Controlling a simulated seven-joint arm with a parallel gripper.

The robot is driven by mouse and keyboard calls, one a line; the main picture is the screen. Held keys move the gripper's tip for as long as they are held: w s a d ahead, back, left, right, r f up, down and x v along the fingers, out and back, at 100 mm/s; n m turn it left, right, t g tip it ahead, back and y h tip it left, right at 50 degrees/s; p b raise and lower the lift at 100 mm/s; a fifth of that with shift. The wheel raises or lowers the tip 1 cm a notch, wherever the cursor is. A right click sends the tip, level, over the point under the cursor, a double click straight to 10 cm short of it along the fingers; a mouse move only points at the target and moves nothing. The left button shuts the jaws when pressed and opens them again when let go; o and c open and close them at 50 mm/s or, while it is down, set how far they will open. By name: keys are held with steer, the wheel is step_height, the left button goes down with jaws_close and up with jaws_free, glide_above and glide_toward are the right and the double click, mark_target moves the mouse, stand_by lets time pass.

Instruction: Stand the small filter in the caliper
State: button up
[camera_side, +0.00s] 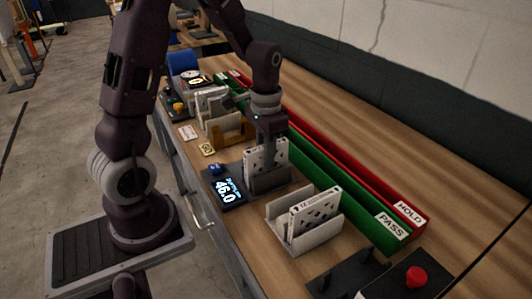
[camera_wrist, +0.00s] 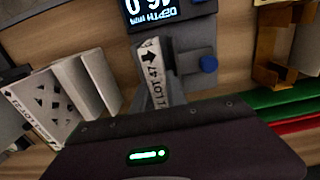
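In the side view a white boxed filter (camera_side: 261,157) with dark marks stands upright in the grey caliper (camera_side: 270,181), whose display (camera_side: 228,190) reads 46.0. In the wrist view the filter's narrow labelled edge (camera_wrist: 156,72) lies against the caliper's grey body (camera_wrist: 193,42), beside a blue knob (camera_wrist: 205,64). My gripper (camera_side: 272,134) is directly over the caliper, pointing down at the filter's upper part. The fingertips are hidden in the wrist view and too small in the side view to tell whether they touch the filter.
A white holder (camera_side: 292,239) with another boxed filter (camera_side: 315,210) stands in front. A tan holder (camera_side: 228,134) and several white boxes stand behind. Green PASS (camera_side: 376,226) and red HOLD (camera_side: 394,207) channels run alongside. A red button (camera_side: 416,275) is at the front right.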

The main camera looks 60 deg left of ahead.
steer(key=o, duration=0.5)
step_height(320, 180, up, 7)
steer(key=s+d+r+t, duration=0.2)
steer(key=s+d+r, duration=0.2)
steer(key=s, duration=0.3)
steer(key=s+d+r+t, duration=0.3)
steer(key=s+d+r, duration=0.2)
steer(key=s, duration=0.3)
steer(key=shift+s+d+r+t, duration=0.2)
steer(key=shift+d+t, duration=0.1)
steer(key=shift+d, duration=0.6)
